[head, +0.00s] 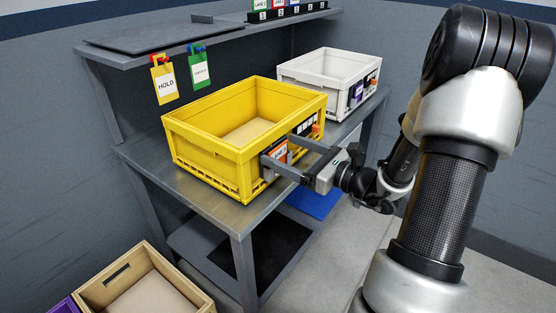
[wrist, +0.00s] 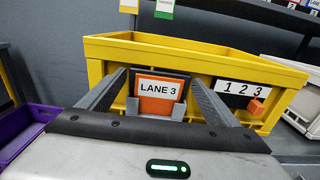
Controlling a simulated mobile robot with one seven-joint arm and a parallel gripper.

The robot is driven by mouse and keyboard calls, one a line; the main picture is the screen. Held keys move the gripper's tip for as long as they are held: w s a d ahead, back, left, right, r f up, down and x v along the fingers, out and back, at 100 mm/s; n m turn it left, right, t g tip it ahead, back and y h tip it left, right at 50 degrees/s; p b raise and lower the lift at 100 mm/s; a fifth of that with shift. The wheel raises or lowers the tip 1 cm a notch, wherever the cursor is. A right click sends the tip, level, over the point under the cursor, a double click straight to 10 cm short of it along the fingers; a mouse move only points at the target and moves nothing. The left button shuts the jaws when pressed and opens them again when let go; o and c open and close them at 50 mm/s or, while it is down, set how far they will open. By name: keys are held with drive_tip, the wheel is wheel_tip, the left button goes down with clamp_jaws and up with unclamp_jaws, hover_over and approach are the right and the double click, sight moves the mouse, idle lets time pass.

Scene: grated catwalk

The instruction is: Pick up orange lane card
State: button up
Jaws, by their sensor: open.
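The orange lane card (wrist: 160,88) reads "LANE 3" and sits upright in a grey holder (wrist: 137,109) on the front wall of the yellow crate (wrist: 215,62). In the head view the card (head: 278,151) shows partly, between my gripper's fingers. My gripper (head: 281,165) is open, its two fingers reaching to the crate's front wall. In the wrist view my gripper (wrist: 158,85) has one finger on each side of the card, with a gap visible on both sides. The yellow crate (head: 210,158) stands on the metal table.
A white crate (head: 320,72) stands behind on the same table (head: 157,183). A yellow HOLD tag (head: 165,88) and a green tag (head: 199,76) hang from the shelf above. A "1 2 3" strip with an orange marker (wrist: 257,106) is right of the card. A wooden bin (head: 107,272) stands lower left.

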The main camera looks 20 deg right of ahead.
drive_tip(key=c, duration=1.1)
drive_tip(key=shift+r, duration=0.15)
drive_tip(key=shift+c, duration=0.2)
